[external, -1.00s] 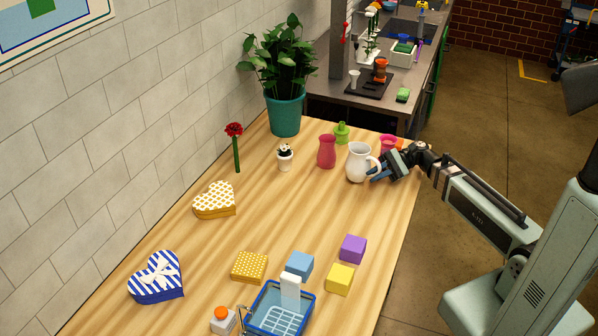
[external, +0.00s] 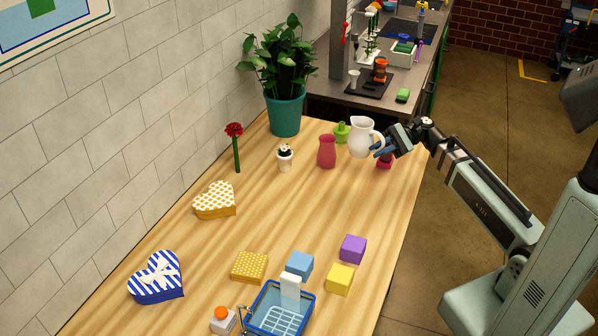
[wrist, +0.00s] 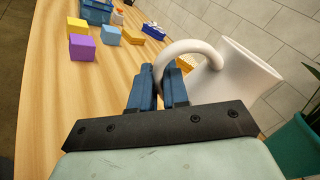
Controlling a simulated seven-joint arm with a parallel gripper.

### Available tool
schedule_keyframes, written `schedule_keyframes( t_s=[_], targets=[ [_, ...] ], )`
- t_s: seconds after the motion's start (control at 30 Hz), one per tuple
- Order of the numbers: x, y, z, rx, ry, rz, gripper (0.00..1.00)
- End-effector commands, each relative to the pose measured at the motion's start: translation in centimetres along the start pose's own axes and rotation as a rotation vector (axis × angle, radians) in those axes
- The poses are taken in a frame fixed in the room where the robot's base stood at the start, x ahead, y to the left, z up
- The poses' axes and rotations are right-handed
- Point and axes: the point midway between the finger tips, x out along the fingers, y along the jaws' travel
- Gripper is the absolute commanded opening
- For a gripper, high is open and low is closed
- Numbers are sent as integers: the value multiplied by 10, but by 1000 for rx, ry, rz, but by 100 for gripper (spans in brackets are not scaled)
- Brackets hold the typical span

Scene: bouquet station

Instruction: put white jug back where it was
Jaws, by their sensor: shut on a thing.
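The white jug (external: 361,138) is held by its handle in my gripper (external: 382,151), near the far right part of the wooden table. It looks raised above the tabletop and roughly upright in the external view. In the wrist view my gripper (wrist: 160,87) has its blue fingers shut around the handle of the white jug (wrist: 225,78), whose body is to the right of the fingers.
A pink-red vase (external: 326,151) stands just left of the jug, and a green cactus-like pot (external: 341,132) behind it. A red-pink pot (external: 385,162) is partly hidden below my gripper. A large potted plant (external: 285,112) stands at the back. The table's middle (external: 280,215) is clear.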

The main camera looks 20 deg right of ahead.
Motion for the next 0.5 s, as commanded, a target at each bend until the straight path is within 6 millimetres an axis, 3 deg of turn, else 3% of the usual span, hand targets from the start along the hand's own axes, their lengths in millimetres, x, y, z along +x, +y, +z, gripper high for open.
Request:
schedule_keyframes(
  t_s=[0.37,0.5],
  targets=[
    [0,-26,36,-3,-1,-1,0],
    [14,-30,33,0,-16,19,0]
  ],
)
